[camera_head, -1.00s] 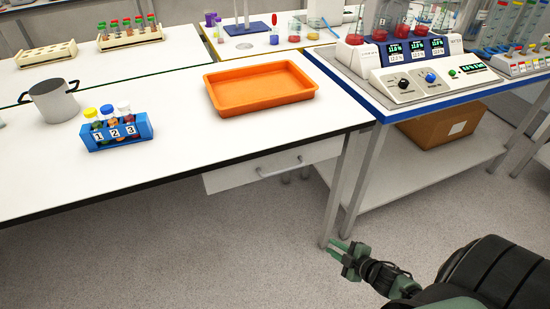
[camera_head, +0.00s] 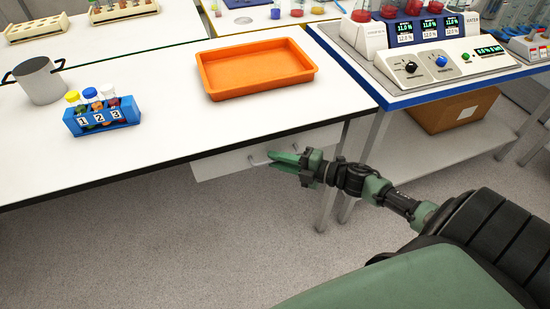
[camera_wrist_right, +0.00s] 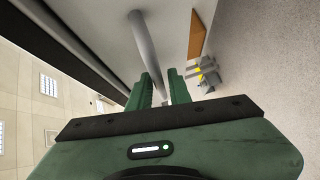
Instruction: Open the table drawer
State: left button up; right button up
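The white table drawer (camera_head: 215,166) hangs under the front edge of the table (camera_head: 150,145) and looks closed. Its grey bar handle (camera_head: 256,162) is partly hidden by my right gripper (camera_head: 283,162), which is at the handle's right part. In the right wrist view, the handle (camera_wrist_right: 146,42) runs down toward the gap between the two green fingers of my right gripper (camera_wrist_right: 159,77). The fingers are apart, one on each side of the bar's line. I cannot tell whether they touch it. My left gripper is not in view.
An orange tray (camera_head: 258,90), a blue rack of numbered tubes (camera_head: 100,128) and a metal pot (camera_head: 42,85) stand on the table. A table leg (camera_head: 328,200) is below my right wrist. A cardboard box (camera_head: 450,108) sits under the instrument bench. The floor before the drawer is clear.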

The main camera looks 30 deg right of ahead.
jog(key=shift+w+a, duration=0.3)
jog(key=shift+w, duration=0.1)
grip_shut()
dwell(1.2)
